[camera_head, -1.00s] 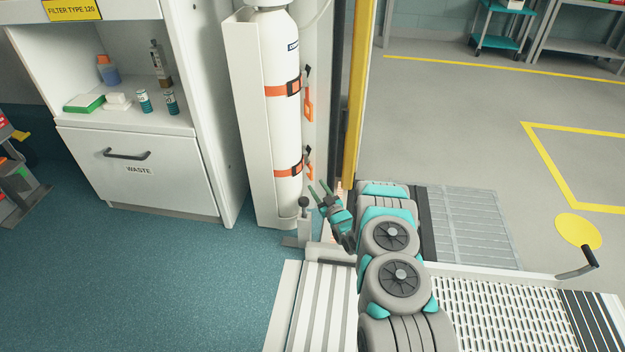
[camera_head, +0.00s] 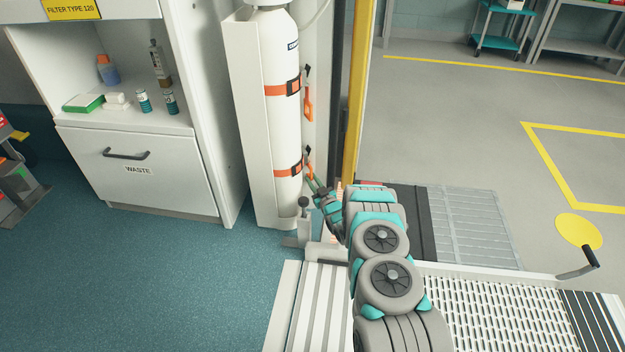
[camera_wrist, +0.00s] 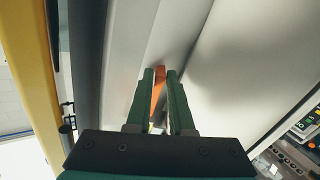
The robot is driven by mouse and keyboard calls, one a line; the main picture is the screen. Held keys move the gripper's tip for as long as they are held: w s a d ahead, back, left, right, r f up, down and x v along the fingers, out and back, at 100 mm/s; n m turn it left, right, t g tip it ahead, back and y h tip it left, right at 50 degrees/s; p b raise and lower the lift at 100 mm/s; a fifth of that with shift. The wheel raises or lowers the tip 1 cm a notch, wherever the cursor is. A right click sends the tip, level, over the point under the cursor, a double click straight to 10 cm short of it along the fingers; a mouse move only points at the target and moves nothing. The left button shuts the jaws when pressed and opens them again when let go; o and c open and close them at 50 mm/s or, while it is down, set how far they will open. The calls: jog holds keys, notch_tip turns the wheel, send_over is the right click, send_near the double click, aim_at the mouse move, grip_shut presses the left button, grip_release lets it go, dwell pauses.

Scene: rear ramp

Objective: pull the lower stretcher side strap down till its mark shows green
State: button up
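A white cylinder (camera_head: 283,130) stands upright in a pale bracket, held by two orange straps. The lower strap (camera_head: 286,171) runs around it, with an orange tail hanging at its right side. The upper strap (camera_head: 283,88) has a like tail (camera_head: 308,104). My gripper (camera_head: 312,184) is just below the lower strap's buckle. In the wrist view my two green fingers (camera_wrist: 160,80) are apart, with the orange tail (camera_wrist: 158,92) showing in the gap between them. I cannot tell whether they touch it. No green mark can be made out.
A black-knobbed lever (camera_head: 304,208) stands by the cylinder's foot. A yellow post (camera_head: 355,100) rises to the right of the strap. A white cabinet (camera_head: 140,175) with a waste drawer is on the left. The teal floor (camera_head: 150,280) in front is clear.

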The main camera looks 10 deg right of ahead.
grip_shut()
dwell(1.0)
